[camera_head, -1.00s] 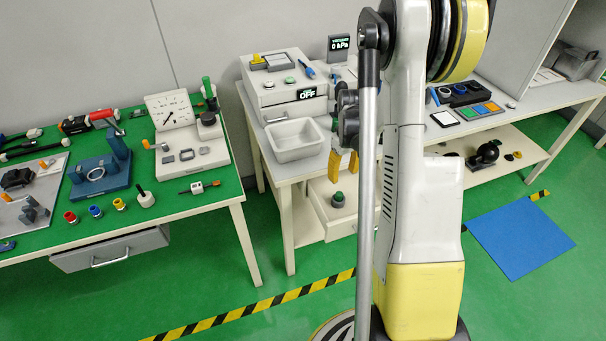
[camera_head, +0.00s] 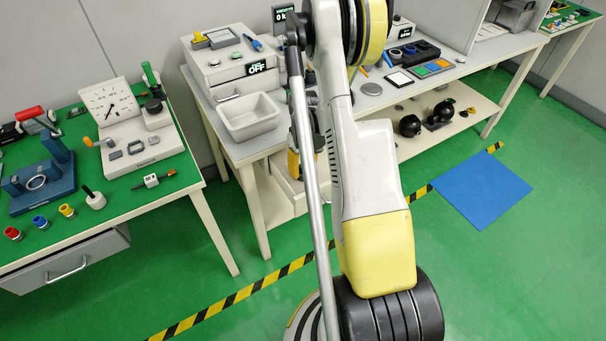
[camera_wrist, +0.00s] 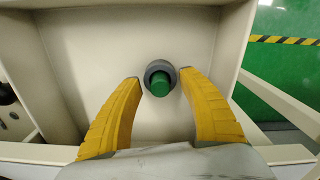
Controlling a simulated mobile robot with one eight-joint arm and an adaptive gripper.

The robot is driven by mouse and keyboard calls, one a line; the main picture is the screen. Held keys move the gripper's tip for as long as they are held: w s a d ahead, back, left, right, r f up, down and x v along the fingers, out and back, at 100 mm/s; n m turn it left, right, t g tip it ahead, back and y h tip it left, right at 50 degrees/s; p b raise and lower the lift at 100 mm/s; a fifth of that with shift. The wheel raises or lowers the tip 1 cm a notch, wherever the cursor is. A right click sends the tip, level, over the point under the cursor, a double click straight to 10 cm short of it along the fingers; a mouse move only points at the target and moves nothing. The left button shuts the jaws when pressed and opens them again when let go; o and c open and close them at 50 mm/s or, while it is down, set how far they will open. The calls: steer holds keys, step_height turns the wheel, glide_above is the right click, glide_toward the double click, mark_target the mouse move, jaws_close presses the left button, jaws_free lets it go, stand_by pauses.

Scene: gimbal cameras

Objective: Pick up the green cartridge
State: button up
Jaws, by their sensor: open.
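The green cartridge (camera_wrist: 160,86) is a short green cylinder with a dark grey collar. It stands on the pale floor of an open drawer or tray (camera_wrist: 105,50) in the wrist view. My gripper (camera_wrist: 159,82) has its two yellow fingers spread wide, one on each side of the cartridge, with visible gaps between. Nothing is held. In the head view, the yellow fingers of my gripper (camera_head: 304,164) show beside my arm at the drawer (camera_head: 287,200); the cartridge is hidden there.
Drawer walls surround the cartridge. A white bench (camera_head: 216,104) with a white basin (camera_head: 249,117) stands above the drawer. A green-topped table (camera_head: 125,195) with tools is at left. A blue mat (camera_head: 482,190) lies on the floor at right.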

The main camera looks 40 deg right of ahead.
steer(key=shift+r, duration=0.1)
jaws_close()
